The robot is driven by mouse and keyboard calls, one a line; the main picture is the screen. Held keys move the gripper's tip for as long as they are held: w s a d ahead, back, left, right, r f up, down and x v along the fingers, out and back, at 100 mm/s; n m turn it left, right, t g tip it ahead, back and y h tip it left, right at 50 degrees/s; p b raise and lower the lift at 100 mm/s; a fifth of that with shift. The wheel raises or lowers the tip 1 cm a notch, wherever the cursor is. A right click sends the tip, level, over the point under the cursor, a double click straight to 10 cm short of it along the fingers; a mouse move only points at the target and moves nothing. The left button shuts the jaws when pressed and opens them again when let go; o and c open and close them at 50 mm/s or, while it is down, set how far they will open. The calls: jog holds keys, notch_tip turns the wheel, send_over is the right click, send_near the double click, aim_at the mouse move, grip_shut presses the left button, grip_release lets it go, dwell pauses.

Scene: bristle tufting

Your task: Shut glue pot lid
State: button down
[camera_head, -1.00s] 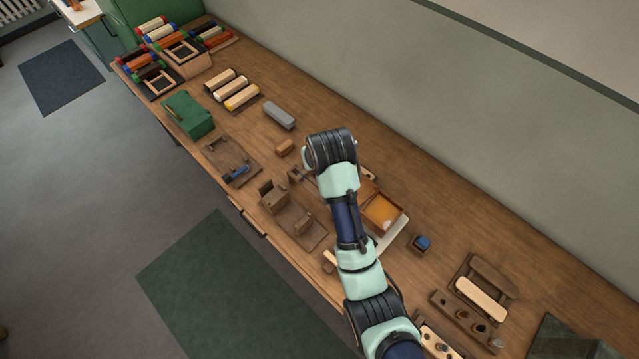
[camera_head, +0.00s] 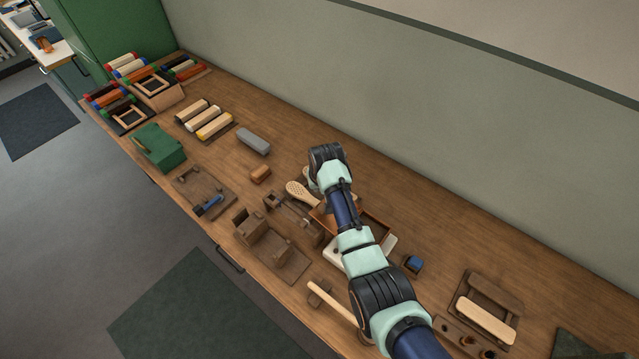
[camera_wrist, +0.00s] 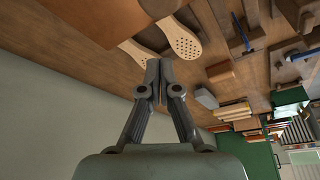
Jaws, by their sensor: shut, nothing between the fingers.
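I cannot pick out the glue pot or its lid for certain. In the wrist view, a brown rounded thing (camera_wrist: 160,6) is cut off by the top edge, and I cannot tell what it is. My gripper (camera_wrist: 160,66) has its fingertips together with nothing between them. In the wrist view it is in front of a pale perforated paddle (camera_wrist: 181,41), apart from the bench items as far as I can tell. In the head view my arm hides the fingertips. The paddle (camera_head: 299,193) lies left of the arm's end.
An orange-brown tray (camera_head: 374,224) is partly behind my arm. A small dark box with a blue top (camera_head: 413,264) stands to its right. Wooden fixtures (camera_head: 270,250) stand to the left, and a pale rod (camera_head: 332,300) lies near the front edge.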

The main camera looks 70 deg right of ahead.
jog(key=shift+s+a+f+p, duration=0.1)
jog(key=shift+s+a+p, duration=0.15)
jog(key=shift+s+a, duration=0.5)
jog(key=shift+s+a+f+p, duration=0.1)
jog(key=shift+s+a+p, duration=0.1)
jog(key=shift+s+a, duration=0.5)
jog(key=shift+w+a, duration=0.1)
jog(key=shift+a, duration=0.1)
